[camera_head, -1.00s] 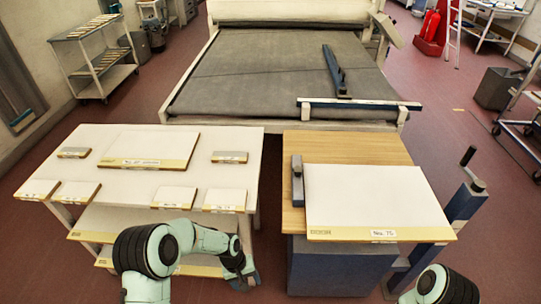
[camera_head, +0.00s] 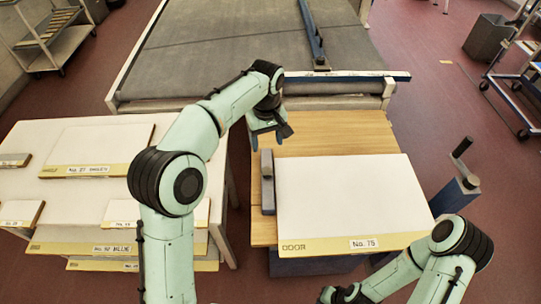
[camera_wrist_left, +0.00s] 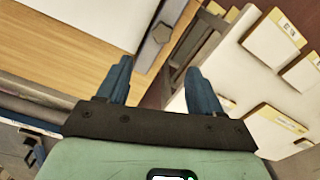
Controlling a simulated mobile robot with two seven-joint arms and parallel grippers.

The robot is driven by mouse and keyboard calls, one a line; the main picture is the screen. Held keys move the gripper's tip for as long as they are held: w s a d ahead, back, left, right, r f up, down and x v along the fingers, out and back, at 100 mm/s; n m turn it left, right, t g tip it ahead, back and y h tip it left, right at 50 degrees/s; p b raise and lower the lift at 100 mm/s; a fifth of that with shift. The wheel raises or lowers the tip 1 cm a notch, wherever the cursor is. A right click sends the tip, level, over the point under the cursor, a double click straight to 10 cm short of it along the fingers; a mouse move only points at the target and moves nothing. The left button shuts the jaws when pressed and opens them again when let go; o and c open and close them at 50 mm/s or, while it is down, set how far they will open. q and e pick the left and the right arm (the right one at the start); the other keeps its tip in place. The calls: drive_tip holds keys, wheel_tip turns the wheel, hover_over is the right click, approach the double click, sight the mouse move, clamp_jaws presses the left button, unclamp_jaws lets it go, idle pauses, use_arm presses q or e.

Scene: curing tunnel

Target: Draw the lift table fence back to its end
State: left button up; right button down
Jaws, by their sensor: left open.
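The lift table (camera_head: 340,136) has a wooden top on a blue base. The fence (camera_head: 267,190), a short dark grey bar with a raised block at its far end, lies along the left side of a white door panel (camera_head: 345,195) marked No. 75. My left gripper (camera_head: 272,138) is open and empty, just beyond the fence's far end and above the table top. In the left wrist view the gripper (camera_wrist_left: 158,75) is open, with the fence (camera_wrist_left: 165,28) ahead between the fingers' lines, apart from them. My right gripper (camera_head: 342,294) is low at the bottom edge, its fingers unclear.
A white table (camera_head: 60,205) with several labelled panels stands at the left, a narrow gap from the lift table. The grey conveyor bed (camera_head: 220,45) with a blue-and-white bar (camera_head: 350,76) lies behind. A crank post (camera_head: 455,190) stands right of the lift table.

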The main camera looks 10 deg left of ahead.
use_arm(q)
approach(267, 171)
drive_tip(key=shift+s+f+b, duration=0.25)
drive_tip(key=shift+b, duration=0.2)
drive_tip(key=f, duration=0.7)
drive_tip(key=shift+w+b, duration=0.2)
drive_tip(key=shift+b, duration=0.2)
drive_tip(key=shift+w+f, duration=0.1)
drive_tip(key=shift+f, duration=0.35)
use_arm(e)
drive_tip(key=s+f, duration=0.2)
drive_tip(key=s, duration=0.1)
drive_tip(key=shift+f, duration=0.25)
